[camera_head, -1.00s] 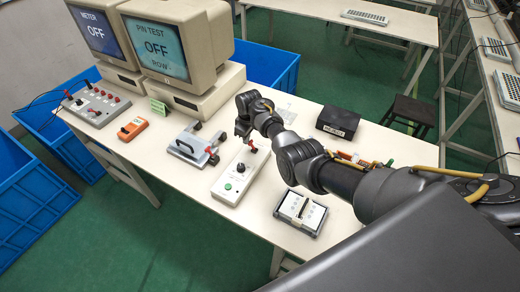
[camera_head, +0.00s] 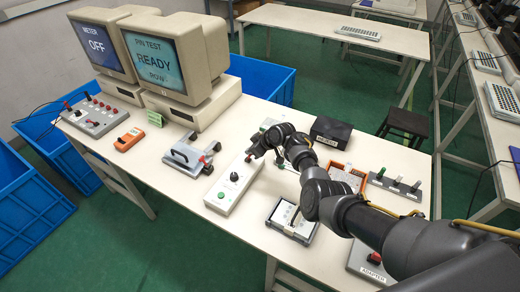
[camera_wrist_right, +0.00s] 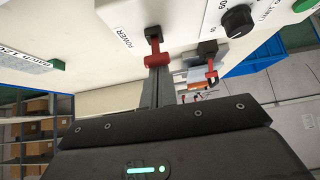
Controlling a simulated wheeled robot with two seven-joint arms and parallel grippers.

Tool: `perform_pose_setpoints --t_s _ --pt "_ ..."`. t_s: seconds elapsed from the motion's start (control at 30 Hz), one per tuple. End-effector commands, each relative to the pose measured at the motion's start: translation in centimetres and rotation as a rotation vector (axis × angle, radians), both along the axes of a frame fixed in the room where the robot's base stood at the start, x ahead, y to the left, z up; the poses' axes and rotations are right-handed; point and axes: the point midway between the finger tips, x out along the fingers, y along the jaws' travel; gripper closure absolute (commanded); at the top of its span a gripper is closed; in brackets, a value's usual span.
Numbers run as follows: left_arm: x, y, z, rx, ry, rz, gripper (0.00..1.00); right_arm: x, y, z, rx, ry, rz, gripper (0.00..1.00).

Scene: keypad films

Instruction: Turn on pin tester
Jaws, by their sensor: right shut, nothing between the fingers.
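The pin tester is a white control box (camera_head: 222,204) on the table, with a green button (camera_head: 221,195), a black knob (camera_head: 234,177) and a red-tipped switch (camera_head: 248,158) at its far end. In the right wrist view the red switch lever (camera_wrist_right: 158,59) stands beside the POWER label (camera_wrist_right: 122,37). My right gripper (camera_head: 262,150) is shut and empty, close to that switch; in the wrist view its fingers (camera_wrist_right: 158,88) lie right by the lever, and contact is unclear. The pin test monitor (camera_head: 155,62) reads READY. My left gripper is not in view.
The meter monitor (camera_head: 97,44) reads OFF. A clamp fixture (camera_head: 188,158), an orange meter (camera_head: 129,139) and a switch panel (camera_head: 95,115) lie left of the tester. A black box (camera_head: 331,131) and a framed keypad tray (camera_head: 292,220) lie near my right arm.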

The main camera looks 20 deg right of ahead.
Motion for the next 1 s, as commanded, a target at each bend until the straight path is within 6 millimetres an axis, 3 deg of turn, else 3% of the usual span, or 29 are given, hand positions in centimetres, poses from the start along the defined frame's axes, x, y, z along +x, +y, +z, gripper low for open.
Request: perform_pose_setpoints --t_s 0.17,0.7,1.0 --pt "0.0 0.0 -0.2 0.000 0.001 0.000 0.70 0.1 0.7 0.0 0.010 -0.010 0.011 1.00" --pt "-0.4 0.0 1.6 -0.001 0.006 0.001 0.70 0.0 0.4 1.6 0.008 -0.008 0.006 1.00" --pt "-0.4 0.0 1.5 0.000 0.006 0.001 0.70 0.0 0.4 1.5 0.008 -0.008 0.006 1.00"
